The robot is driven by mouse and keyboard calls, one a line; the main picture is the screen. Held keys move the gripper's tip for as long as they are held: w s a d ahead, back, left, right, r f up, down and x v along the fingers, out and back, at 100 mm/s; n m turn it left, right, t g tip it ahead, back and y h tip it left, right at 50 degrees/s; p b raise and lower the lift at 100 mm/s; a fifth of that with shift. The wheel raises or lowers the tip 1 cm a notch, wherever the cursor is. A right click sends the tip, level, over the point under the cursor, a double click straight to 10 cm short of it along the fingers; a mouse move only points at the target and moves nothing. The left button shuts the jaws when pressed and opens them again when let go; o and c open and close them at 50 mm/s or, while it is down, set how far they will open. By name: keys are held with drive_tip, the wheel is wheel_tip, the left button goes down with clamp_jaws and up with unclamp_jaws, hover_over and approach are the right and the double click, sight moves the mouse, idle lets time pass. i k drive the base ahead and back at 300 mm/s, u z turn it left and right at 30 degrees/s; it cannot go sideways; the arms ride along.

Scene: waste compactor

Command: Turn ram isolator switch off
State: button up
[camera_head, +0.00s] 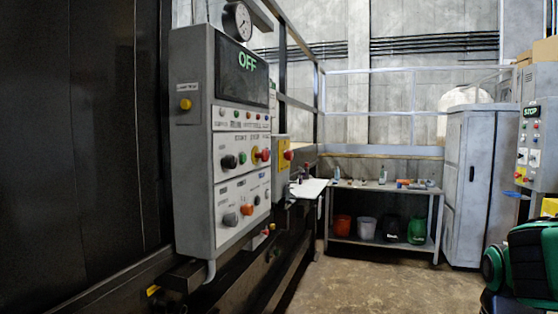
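A grey control cabinet (192,140) is mounted on the dark machine at left centre. Its screen (241,68) reads OFF in green. Below are rows of small lights and buttons, black knobs (229,161), a grey knob (231,219), an orange-red knob (247,209) and a red button on yellow (264,155). A yellow box with a red control (286,155) sits just behind the cabinet's right edge. The labels are too small to read, so I cannot tell which control is the ram isolator switch or how it is set. My gripper is not in view.
A round gauge (237,21) tops the cabinet. Behind stand a workbench (376,187) with buckets underneath and a grey locker (480,180). A second panel (536,145) reading STOP is at right. A green-and-black object (533,260) fills the lower right. The concrete floor (400,285) between is clear.

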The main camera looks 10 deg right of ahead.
sight(288, 155)
drive_tip(key=k, duration=0.65)
drive_tip(key=z, duration=0.55)
drive_tip(key=i, duration=1.75)
drive_tip(key=u, duration=0.2)
